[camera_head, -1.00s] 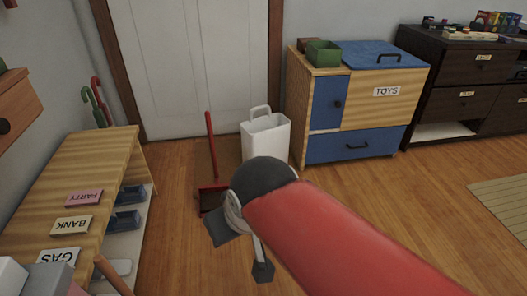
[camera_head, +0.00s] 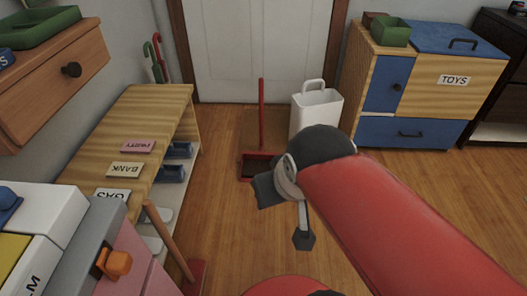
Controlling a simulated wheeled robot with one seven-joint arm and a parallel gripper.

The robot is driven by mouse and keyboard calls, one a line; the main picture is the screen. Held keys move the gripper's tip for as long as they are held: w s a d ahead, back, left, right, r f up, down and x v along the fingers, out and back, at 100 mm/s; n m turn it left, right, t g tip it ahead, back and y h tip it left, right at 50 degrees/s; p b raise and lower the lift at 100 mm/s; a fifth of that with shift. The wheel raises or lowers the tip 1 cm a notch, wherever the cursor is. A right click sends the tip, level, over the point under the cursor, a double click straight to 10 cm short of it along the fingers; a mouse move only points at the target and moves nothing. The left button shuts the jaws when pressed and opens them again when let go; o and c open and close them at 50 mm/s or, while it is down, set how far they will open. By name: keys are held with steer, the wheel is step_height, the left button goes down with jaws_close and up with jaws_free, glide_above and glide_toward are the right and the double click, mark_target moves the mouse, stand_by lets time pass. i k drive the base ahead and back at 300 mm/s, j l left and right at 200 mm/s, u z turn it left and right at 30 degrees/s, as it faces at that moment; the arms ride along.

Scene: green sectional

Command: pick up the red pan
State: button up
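The red pan (camera_head: 250,168) is a dustpan with a long, thin upright red handle. It stands on the wooden floor in front of the white door, left of a white bin. My gripper (camera_head: 285,212) shows at the end of my red arm, beyond the black joint, in the middle of the view. In the picture it lies below and right of the pan, apart from it. Two dark end pieces show, but the angle does not tell whether they are open or shut. I see nothing held.
The white bin (camera_head: 316,112) stands right of the pan. A toy cabinet (camera_head: 432,92) is at the right. A low wooden shelf (camera_head: 150,108) runs along the left, with umbrellas (camera_head: 155,60) behind it. A wooden stick (camera_head: 168,240) leans near front left. Floor between is clear.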

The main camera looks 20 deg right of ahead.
mark_target(252, 164)
steer(key=i+l, duration=0.2)
steer(key=l, duration=0.2)
steer(key=i+l, duration=0.2)
steer(key=l, duration=0.2)
steer(key=i+l, duration=0.2)
steer(key=l, duration=0.2)
steer(key=i+l, duration=0.2)
steer(key=l, duration=0.2)
steer(key=i+l, duration=0.2)
steer(key=l, duration=0.2)
steer(key=i+l, duration=0.2)
steer(key=l, duration=0.2)
steer(key=i+l, duration=0.2)
steer(key=l, duration=0.2)
